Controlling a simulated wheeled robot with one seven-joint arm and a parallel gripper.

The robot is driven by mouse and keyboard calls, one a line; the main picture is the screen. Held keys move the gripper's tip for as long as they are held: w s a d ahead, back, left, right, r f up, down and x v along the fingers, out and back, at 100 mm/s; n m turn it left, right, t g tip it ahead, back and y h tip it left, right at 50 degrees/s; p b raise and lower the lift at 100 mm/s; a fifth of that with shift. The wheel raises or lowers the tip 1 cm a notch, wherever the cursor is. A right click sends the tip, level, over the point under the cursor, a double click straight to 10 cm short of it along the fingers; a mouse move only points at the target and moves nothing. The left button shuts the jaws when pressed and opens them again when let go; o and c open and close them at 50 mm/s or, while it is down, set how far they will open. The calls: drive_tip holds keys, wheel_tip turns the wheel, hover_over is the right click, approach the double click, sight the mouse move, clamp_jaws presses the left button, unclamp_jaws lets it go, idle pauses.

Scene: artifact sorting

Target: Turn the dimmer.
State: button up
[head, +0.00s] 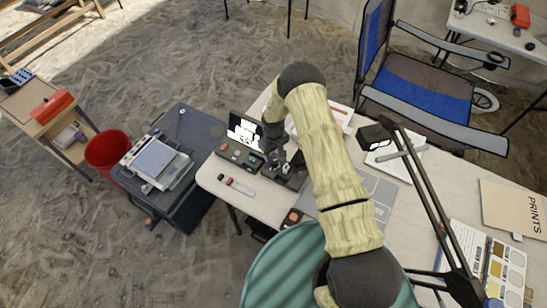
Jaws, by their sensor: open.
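My gripper (277,161) points down at the left part of the white table (222,177). It is open, small in the picture and partly dark against dark things. Just below it is a dark box (293,180) with small light parts on top, partly covered by my gripper and arm. To its left is a dark console (236,155) with coloured knobs or buttons and a lit black-and-white screen (245,132). I cannot tell which of these parts is the dimmer, or whether my gripper touches anything.
A thin black lamp arm (424,190) crosses the table on the right. A blue folding chair (428,88) stands behind. A red bucket (106,149) and dark case (197,137) stand left.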

sight(274, 161)
drive_tip(key=shift+f+p, duration=0.6)
drive_tip(key=shift+f, duration=1.75)
drive_tip(key=shift+c, duration=0.2)
drive_tip(key=c, duration=1)
